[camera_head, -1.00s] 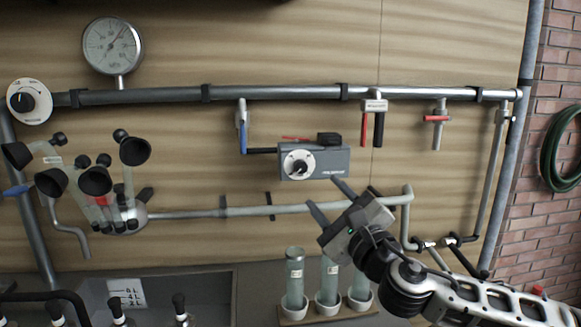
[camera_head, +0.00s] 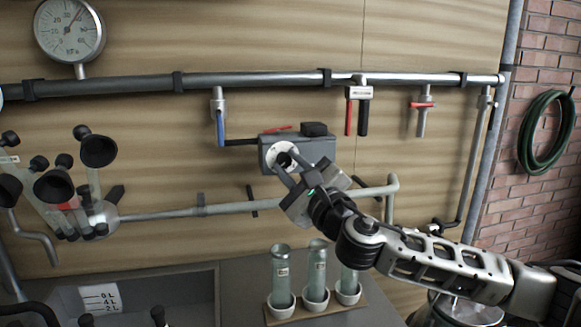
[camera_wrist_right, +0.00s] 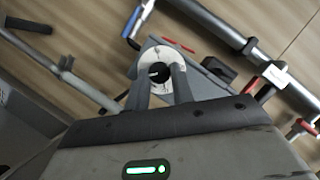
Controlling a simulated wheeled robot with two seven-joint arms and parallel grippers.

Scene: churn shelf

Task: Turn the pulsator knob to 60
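The pulsator is a grey box (camera_head: 315,152) on the wall, with a round white dial and a knob (camera_head: 284,158) on its front left. In the right wrist view the white dial (camera_wrist_right: 170,54) shows behind my fingertips, with the dark knob centre (camera_wrist_right: 158,72) between them. My right gripper (camera_head: 286,164) is at the dial, its two fingers spread apart, one on each side of the knob. I cannot tell whether the fingers touch the knob. The scale marks and pointer reading are too small and partly hidden. My left gripper is not in view.
A steel pipe (camera_head: 250,80) runs above the box, with a blue-handled valve (camera_head: 219,120) and red-handled valves (camera_head: 421,106) hanging from it. A lower pipe (camera_head: 165,214) passes below. Glass tubes in a rack (camera_head: 318,312) stand beneath my right arm. A gauge (camera_head: 69,30) is at upper left.

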